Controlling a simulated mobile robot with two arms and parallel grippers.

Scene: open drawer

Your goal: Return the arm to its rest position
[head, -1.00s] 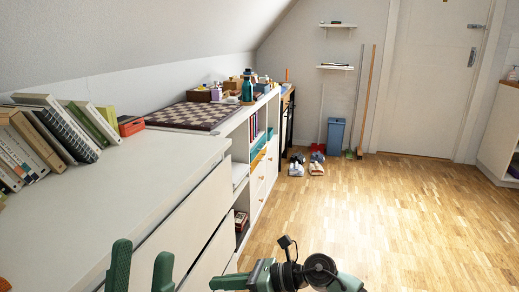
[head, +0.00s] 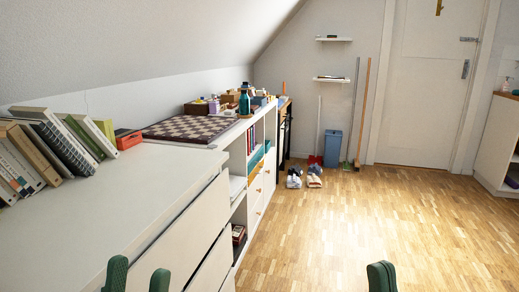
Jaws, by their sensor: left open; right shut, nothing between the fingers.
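My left gripper (head: 138,278) shows as two green fingertips at the bottom edge of the head view, spread apart with nothing between them. It is in front of the white dresser (head: 110,200), near its drawer fronts (head: 203,235). My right gripper (head: 381,277) shows as green fingertips closed together at the bottom edge, right of centre, with the wooden floor behind them. It holds nothing. The rest of both arms is out of view.
Leaning books (head: 52,150) and an orange box (head: 128,138) stand on the dresser. A chessboard (head: 190,128) lies on the white shelf unit beyond. Shoes (head: 305,177) and a blue bin (head: 332,148) are at the back. The wooden floor (head: 340,225) on the right is clear.

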